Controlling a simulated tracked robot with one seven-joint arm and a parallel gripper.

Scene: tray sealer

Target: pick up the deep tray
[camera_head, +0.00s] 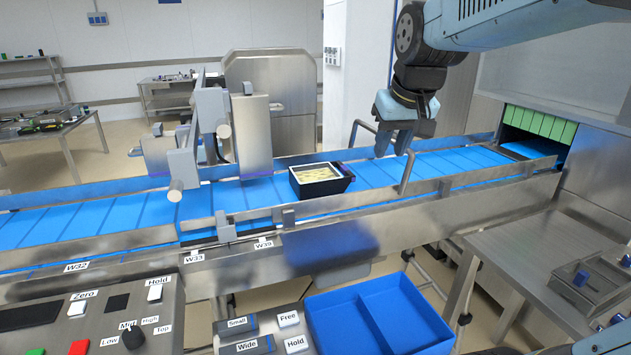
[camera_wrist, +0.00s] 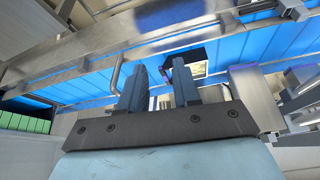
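A black deep tray (camera_head: 325,190) with a pale yellowish top sits on the blue conveyor belt, near the middle of the head view. In the wrist view the tray (camera_wrist: 198,54) shows in part, just beyond the right finger, which hides some of it. My gripper (camera_head: 391,151) hangs over the belt to the right of the tray, apart from it. In the wrist view its two fingers (camera_wrist: 157,72) stand apart with nothing between them, so it is open and empty.
Metal rails (camera_head: 420,200) edge the conveyor, and a bent metal bar (camera_head: 408,172) rises near my gripper. A grey machine head (camera_head: 250,135) stands left of the tray. A blue two-part bin (camera_head: 345,300) and control panels are in front. A green strip curtain (camera_head: 540,123) hangs at right.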

